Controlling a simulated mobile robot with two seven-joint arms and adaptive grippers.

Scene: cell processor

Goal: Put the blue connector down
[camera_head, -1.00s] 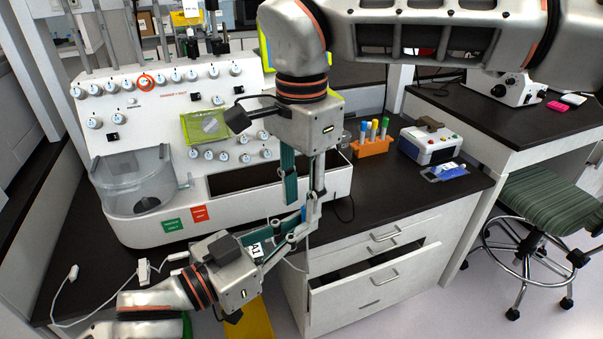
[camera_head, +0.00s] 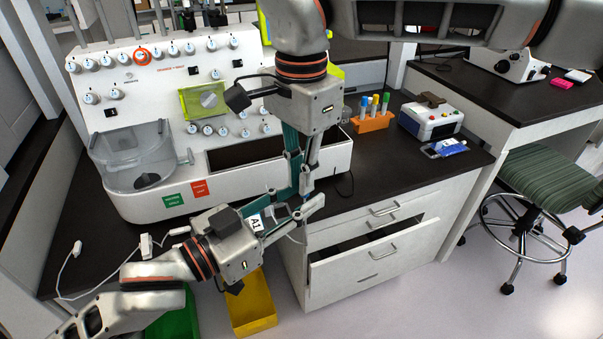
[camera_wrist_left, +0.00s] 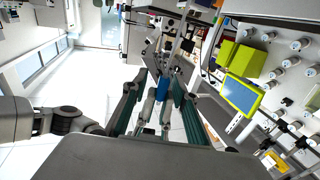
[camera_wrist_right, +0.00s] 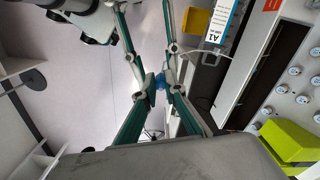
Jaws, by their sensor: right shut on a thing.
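The blue connector is a small blue cylinder. It shows between fingertips in the left wrist view (camera_wrist_left: 162,88) and the right wrist view (camera_wrist_right: 160,82). My right gripper (camera_head: 308,184) reaches down from above and is shut on it, in the air by the counter's front edge. My left gripper (camera_head: 303,207) comes in from the lower left. Its fingers stand apart around the connector in the left wrist view, with a gap showing. In the head view the fingers of both grippers overlap and hide the connector.
The white cell processor (camera_head: 330,160) stands behind the grippers. A tube rack (camera_head: 373,122) and a small device (camera_head: 431,120) sit on the counter (camera_head: 410,185) to the right. An open drawer (camera_head: 368,248) is below. Yellow (camera_head: 252,305) and green (camera_head: 172,322) bins are low in front.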

